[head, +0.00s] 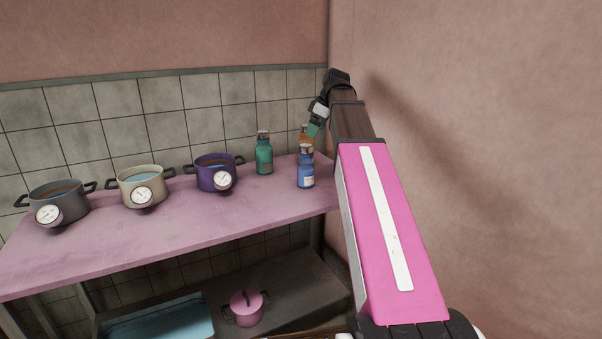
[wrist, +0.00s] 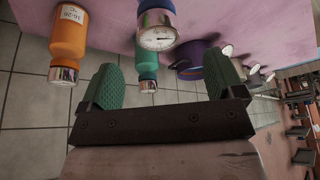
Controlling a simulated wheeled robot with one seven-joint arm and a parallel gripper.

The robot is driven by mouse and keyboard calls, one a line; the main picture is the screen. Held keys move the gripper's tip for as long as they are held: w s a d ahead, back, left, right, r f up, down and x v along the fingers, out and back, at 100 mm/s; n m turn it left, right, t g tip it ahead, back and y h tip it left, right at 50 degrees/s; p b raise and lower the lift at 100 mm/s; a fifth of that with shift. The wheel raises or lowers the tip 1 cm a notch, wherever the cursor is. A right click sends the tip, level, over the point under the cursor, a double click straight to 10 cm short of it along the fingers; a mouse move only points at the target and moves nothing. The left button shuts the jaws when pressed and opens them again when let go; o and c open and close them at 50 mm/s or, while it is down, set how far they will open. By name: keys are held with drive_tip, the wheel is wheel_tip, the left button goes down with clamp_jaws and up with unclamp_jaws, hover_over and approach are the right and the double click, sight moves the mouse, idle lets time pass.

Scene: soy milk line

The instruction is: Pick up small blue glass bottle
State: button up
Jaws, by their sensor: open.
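The small blue glass bottle (head: 306,178) stands upright near the right end of the pink counter, with a metal cap and a pale label. In the wrist view, the blue bottle (wrist: 155,8) shows at the top edge, cap toward me, with a round dial-like face on the cap. My gripper (wrist: 163,80) is open and empty, its two green fingers spread apart. In the head view, my gripper (head: 314,127) is above and behind the blue bottle, close to the orange bottle, partly hidden by my arm.
An orange bottle (wrist: 67,45) stands close behind the blue one, partly hidden in the head view. A green bottle (head: 264,156) and purple pot (head: 213,176) are to the left, then a beige pot (head: 141,186) and a grey pot (head: 60,201). The wall is close on the right.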

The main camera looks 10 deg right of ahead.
sight(306, 144)
drive_tip(key=x, duration=0.4)
drive_tip(key=shift+f, duration=0.15)
drive_tip(key=shift+w+a+x, duration=0.1)
drive_tip(key=shift+w+x, duration=0.05)
drive_tip(key=shift+x, duration=1.2)
drive_tip(key=shift+w+a+x, duration=0.1)
drive_tip(key=shift+w+x, duration=0.05)
drive_tip(key=shift+x, duration=1.2)
drive_tip(key=c, duration=1.6)
